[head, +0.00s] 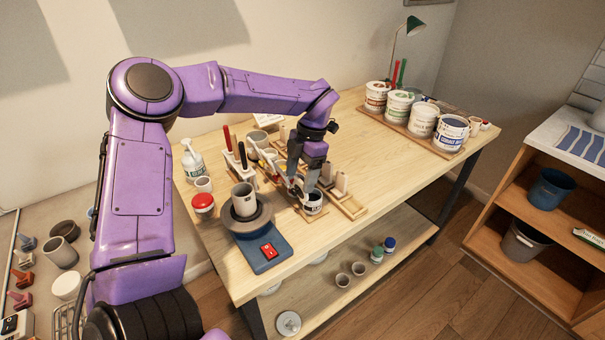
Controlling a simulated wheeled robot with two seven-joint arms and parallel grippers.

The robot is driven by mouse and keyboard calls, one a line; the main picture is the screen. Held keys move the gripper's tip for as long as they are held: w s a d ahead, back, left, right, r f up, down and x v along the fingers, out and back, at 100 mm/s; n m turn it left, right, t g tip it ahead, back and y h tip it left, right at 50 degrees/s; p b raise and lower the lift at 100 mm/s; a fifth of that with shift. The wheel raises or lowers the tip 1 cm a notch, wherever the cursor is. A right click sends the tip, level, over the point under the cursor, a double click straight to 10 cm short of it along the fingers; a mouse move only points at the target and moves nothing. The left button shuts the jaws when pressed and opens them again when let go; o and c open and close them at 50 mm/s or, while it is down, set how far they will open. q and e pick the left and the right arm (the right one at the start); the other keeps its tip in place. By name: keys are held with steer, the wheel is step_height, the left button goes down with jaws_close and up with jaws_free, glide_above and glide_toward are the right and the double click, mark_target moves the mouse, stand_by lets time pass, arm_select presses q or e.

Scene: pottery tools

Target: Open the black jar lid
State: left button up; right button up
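A small white jar with a dark label (313,204) stands near the front edge of the wooden table, on a small wooden board. My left gripper (303,188) points down at the top of this jar, with its fingers at or just above it. The fingers and wrist cover most of the jar's top, so its lid is hidden. I cannot tell whether the fingers touch the lid or how far apart they are. My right gripper is not in view.
A blue pottery wheel (264,253) with a grey cup (244,200) stands left of the jar. A red-lidded jar (203,205) and a pump bottle (193,161) are farther left. Tool racks crowd behind the gripper. Large labelled tubs (423,119) stand at the back right. The table's right-middle is clear.

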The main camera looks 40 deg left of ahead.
arm_select(q)
steer(key=b+v, duration=0.1)
steer(key=v, duration=0.9)
steer(key=shift+r, duration=0.25)
steer(key=shift+w, duration=0.1)
steer(key=shift+d, duration=0.15)
